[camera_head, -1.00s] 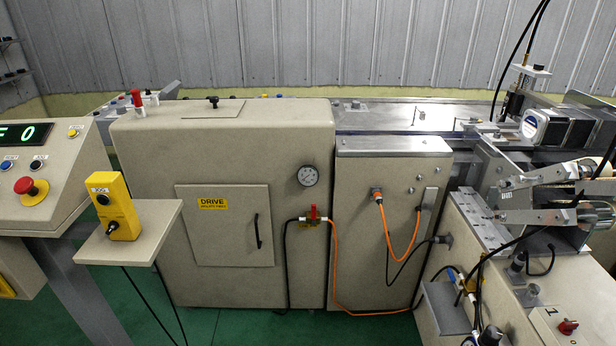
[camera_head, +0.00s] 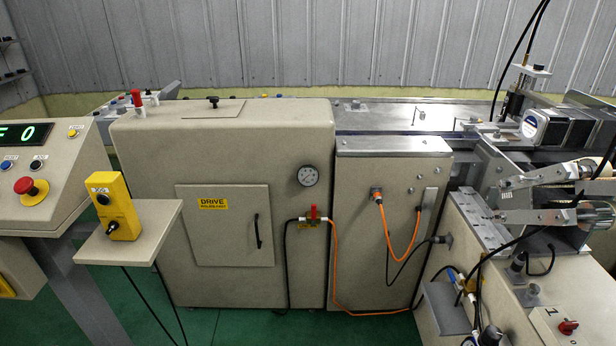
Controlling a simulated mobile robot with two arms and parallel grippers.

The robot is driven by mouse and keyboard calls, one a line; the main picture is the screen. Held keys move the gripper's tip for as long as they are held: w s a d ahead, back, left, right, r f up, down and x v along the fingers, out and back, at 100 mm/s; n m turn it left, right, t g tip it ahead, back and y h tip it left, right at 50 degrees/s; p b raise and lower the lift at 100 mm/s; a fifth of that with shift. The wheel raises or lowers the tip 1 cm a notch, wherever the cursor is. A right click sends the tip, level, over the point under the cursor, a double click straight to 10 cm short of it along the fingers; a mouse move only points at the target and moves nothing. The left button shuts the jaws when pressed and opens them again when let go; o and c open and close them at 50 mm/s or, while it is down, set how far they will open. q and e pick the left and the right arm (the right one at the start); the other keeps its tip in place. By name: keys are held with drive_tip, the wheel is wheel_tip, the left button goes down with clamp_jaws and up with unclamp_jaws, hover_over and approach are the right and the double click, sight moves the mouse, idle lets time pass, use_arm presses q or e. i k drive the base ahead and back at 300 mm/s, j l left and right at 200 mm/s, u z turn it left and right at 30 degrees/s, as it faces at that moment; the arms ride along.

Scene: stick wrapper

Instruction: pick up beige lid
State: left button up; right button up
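A thin beige lid (camera_head: 214,110) lies flat on top of the large beige drive cabinet (camera_head: 150,127). A small black knob (camera_head: 212,103) stands up at the middle of its back part. The lid's outline shows as a thin dark line on the cabinet top, and nothing covers it.
A red-topped fitting (camera_head: 137,100) stands on the cabinet top left of the lid. A control panel (camera_head: 50,170) and a yellow JOG box (camera_head: 114,206) on a shelf are at the left.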

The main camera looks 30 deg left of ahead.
sight(213, 108)
drive_tip(key=u, duration=1.85)
